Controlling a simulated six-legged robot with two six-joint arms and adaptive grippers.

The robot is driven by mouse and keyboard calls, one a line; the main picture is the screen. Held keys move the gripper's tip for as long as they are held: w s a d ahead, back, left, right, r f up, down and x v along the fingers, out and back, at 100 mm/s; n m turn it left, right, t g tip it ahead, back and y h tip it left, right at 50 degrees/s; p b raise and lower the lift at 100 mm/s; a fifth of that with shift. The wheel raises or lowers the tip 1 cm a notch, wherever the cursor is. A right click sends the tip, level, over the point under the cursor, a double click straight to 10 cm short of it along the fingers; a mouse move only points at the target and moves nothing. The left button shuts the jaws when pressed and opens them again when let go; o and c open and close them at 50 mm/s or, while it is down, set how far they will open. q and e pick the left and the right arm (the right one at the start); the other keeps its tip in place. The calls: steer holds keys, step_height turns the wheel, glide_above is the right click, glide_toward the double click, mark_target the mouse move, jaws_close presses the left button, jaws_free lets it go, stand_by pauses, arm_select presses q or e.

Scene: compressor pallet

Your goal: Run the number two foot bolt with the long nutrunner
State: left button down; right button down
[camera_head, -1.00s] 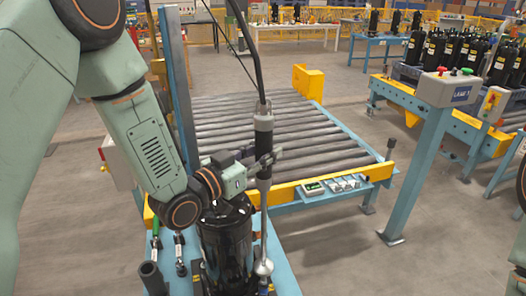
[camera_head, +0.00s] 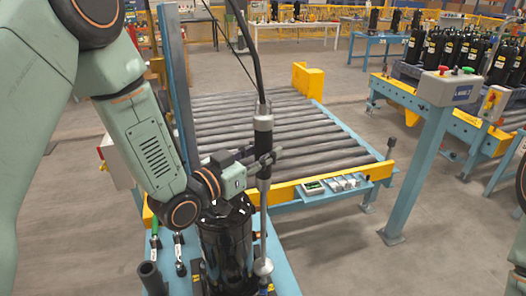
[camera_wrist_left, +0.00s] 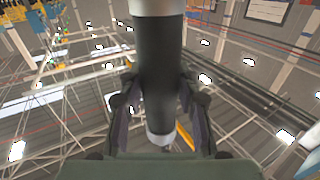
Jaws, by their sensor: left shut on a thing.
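The long nutrunner (camera_head: 263,140) stands upright in the head view, with a black body, grey collars and a cable rising from its top. Its slim shaft runs down to a silver end (camera_head: 263,267) beside the foot of the black compressor (camera_head: 226,245). The bolt under that end is too small and hidden to make out. My left gripper (camera_head: 265,160) is shut around the nutrunner's body. In the left wrist view the nutrunner (camera_wrist_left: 159,75) sits between the two dark fingers (camera_wrist_left: 158,108). My right gripper is in neither view.
The compressor stands on a blue pallet or bench (camera_head: 283,272). Behind it is a roller conveyor (camera_head: 300,135) with a yellow front rail. Hand tools (camera_head: 180,255) and a dark tube (camera_head: 152,278) are left of the compressor. A control post (camera_head: 420,165) stands at the right.

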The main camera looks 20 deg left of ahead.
arm_select(q)
steer(key=shift+s+d+r, duration=0.15)
steer(key=shift+s+r, duration=0.05)
steer(key=shift+r, duration=0.05)
steer(key=shift+w+f, duration=0.1)
steer(key=shift+w+f, duration=0.1)
steer(key=shift+f, duration=0.05)
steer(key=shift+f+b, duration=0.15)
steer(key=shift+b, duration=0.2)
steer(key=shift+f, duration=0.35)
steer(key=shift+f+b, duration=0.15)
steer(key=shift+b, duration=0.25)
